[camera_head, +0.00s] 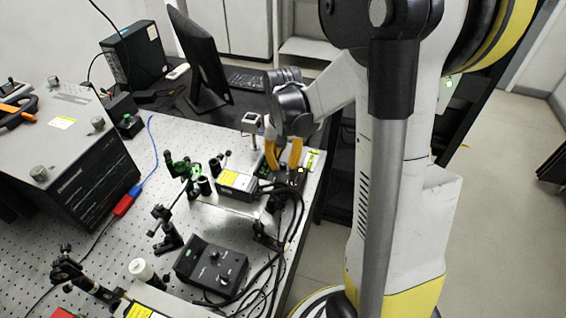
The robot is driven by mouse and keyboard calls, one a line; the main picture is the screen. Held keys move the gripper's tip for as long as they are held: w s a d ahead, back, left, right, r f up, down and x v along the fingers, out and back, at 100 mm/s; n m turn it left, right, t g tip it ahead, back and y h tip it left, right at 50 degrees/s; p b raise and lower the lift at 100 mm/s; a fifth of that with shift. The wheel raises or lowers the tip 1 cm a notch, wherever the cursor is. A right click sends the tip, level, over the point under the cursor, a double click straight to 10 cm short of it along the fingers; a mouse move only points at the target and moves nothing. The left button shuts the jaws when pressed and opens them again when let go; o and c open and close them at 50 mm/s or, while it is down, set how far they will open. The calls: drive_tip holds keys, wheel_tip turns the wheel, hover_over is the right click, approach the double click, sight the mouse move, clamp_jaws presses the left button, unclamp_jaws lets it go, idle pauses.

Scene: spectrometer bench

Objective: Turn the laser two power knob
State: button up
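My gripper (283,163) has two orange fingers pointing down at the right edge of the optical bench. The fingers stand apart with a gap between them, and I see nothing held there. Below and beside the fingertips is a small black unit (291,182) with cables. Whether the fingers touch it I cannot tell. To its left is a box with a yellow label (237,181). A black control box with knobs (211,267) sits nearer the front. Which knob is the laser two power knob I cannot tell, as the markings are too small.
The perforated bench (180,137) carries posts and optic mounts (168,230) at left. Black cables (285,235) run along its right edge. A large instrument (80,165), a monitor (198,62) and a keyboard (247,79) stand farther back.

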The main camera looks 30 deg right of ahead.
sight(283, 164)
wheel_tip(283, 164, up, 12)
idle(0.6)
idle(0.5)
drive_tip(key=s+a+n+t, duration=0.1)
drive_tip(key=s+a+t, duration=0.1)
drive_tip(key=s+a, duration=0.1)
drive_tip(key=s+a+r+n+t, duration=0.1)
drive_tip(key=s+a+n+t, duration=0.1)
drive_tip(key=s+a, duration=0.2)
drive_tip(key=s+a+n+t, duration=0.1)
drive_tip(key=s+a+t, duration=0.1)
drive_tip(key=a, duration=0.3)
drive_tip(key=shift+s+a+r+n+t+b, duration=0.15)
drive_tip(key=shift+s+a+b, duration=0.05)
drive_tip(key=shift+s, duration=0.2)
drive_tip(key=shift+s+a+r+n+t+b, duration=0.15)
drive_tip(key=shift+s+b, duration=0.05)
drive_tip(key=shift+s, duration=0.15)
drive_tip(key=shift+s+a+f+t, duration=0.15)
drive_tip(key=shift+s+a+t, duration=0.1)
drive_tip(key=shift+a+t, duration=0.05)
